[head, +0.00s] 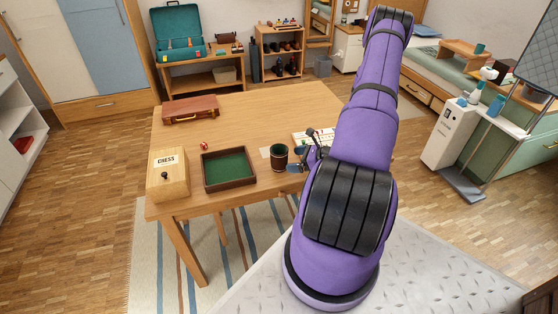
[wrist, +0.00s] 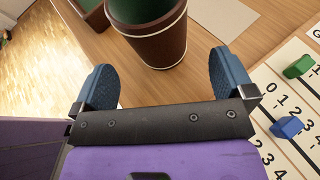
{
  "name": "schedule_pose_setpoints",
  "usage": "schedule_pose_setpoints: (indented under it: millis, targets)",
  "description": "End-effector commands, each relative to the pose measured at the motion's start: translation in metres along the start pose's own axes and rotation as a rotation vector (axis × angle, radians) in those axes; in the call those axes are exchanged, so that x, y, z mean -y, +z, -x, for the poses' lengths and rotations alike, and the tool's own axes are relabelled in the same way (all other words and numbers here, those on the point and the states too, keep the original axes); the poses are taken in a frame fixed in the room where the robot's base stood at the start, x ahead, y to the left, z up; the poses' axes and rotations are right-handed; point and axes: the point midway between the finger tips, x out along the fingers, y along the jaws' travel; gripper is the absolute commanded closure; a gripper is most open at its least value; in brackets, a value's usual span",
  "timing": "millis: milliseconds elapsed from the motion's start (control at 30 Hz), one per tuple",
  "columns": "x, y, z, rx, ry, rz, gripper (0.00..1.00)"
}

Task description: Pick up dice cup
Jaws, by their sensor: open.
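The dice cup (head: 279,159) is a dark brown cup with a green inside and lighter bands. It stands upright on the wooden table, right of the green-lined tray. In the wrist view the dice cup (wrist: 160,47) is just ahead of my gripper (wrist: 162,62), roughly between the two blue fingertips, with a gap on each side. My gripper is open and empty. In the head view my gripper (head: 297,167) is close to the right of the cup, partly hidden by my arm.
The brown tray (head: 204,174) lies left of the cup, with a chess box (head: 167,182) further left. A small red object (head: 204,146) and a brown case (head: 190,110) lie behind. A white number board (wrist: 299,92) with green and blue pieces is close right of my gripper.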

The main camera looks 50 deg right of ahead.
Motion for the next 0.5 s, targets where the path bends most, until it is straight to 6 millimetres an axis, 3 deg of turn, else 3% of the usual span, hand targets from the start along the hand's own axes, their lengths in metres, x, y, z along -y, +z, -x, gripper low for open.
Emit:
schedule_pose_setpoints:
  millis: [333, 500]
  targets:
    - [-0.003, 0.004, -0.042, 0.0, 0.002, 0.0, 0.0]
    - [-0.002, 0.005, -0.05, 0.0, -0.001, 0.0, 0.0]
